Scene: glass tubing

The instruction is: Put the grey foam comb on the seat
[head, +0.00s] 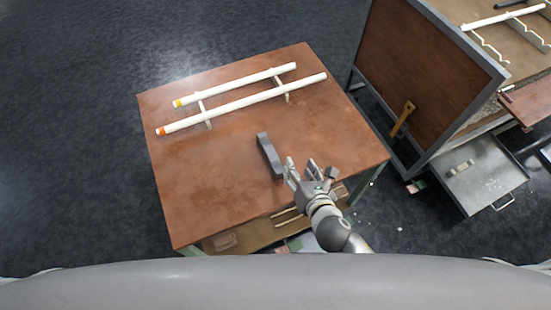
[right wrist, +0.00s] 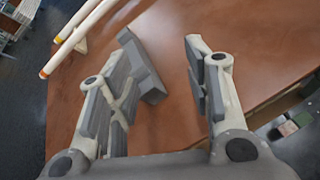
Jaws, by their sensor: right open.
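The grey foam comb (head: 269,155) lies on the brown tabletop, right of its middle. It also shows in the right wrist view (right wrist: 143,66), beyond the left-hand finger and partly covered by it. My right gripper (head: 309,168) is open and empty, just right of the comb's near end in the head view. I cannot make out a distinct seat in either view. My left gripper is not in view.
Two white tubes (head: 245,103) with yellow and orange ends rest on pale supports at the table's back. The tabletop (head: 210,190) is clear at front left. A brown upright panel (head: 430,70) stands right of the table, with an open grey drawer (head: 485,185) beyond.

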